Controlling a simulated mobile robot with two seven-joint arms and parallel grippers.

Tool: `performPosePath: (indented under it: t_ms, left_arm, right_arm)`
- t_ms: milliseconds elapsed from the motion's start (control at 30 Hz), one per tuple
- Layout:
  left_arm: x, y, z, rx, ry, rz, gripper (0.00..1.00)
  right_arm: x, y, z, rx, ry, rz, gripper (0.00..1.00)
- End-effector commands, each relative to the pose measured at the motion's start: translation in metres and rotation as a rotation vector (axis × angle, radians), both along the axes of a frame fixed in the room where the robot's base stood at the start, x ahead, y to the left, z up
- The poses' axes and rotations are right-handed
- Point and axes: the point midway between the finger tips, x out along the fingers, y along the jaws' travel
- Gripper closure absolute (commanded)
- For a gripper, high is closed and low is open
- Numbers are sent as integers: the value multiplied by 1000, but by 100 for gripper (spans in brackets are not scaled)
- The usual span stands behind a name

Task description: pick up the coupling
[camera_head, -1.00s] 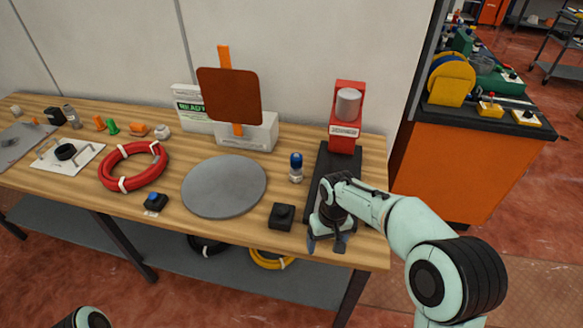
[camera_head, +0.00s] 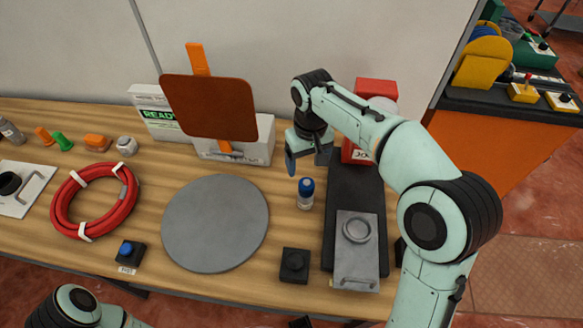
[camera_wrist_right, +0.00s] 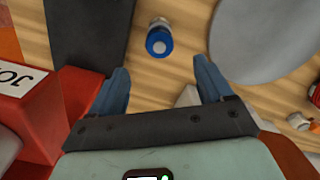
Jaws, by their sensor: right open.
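A small silver cylinder with a blue top (camera_head: 306,194), which looks like the coupling, stands upright on the wooden table between the grey disc and the black base. It also shows in the right wrist view (camera_wrist_right: 159,41), beyond the fingertips and roughly between their lines. My right gripper (camera_head: 308,160) is open and empty above the table, just behind the cylinder in the head view and not touching it. Its two blue fingers (camera_wrist_right: 162,72) stand apart in the wrist view. My left gripper is out of view; only a part of my left arm shows at bottom left.
A red machine (camera_head: 375,90) with a black base (camera_head: 352,200) and grey plate (camera_head: 357,262) stands right of the cylinder. The grey disc (camera_head: 215,223) lies left, a black block (camera_head: 294,265) in front, and a brown panel (camera_head: 210,107) behind. A red hose coil (camera_head: 127,205) lies farther left.

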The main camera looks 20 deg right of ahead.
Motion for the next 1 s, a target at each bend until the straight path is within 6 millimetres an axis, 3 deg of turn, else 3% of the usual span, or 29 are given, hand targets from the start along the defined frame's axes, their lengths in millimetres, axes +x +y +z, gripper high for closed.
performPosePath:
  t_ms: [167,500,767,1000]
  left_arm:
    - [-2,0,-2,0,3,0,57]
    - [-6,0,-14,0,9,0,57]
    - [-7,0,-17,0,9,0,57]
    - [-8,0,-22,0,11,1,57]
  right_arm:
    - [-1,-1,-5,-1,2,-2,20]
    - [-2,-1,-67,-1,3,-2,20]
    - [-3,-1,-86,-1,1,-2,20]
    - [-6,0,-122,-1,2,-2,20]
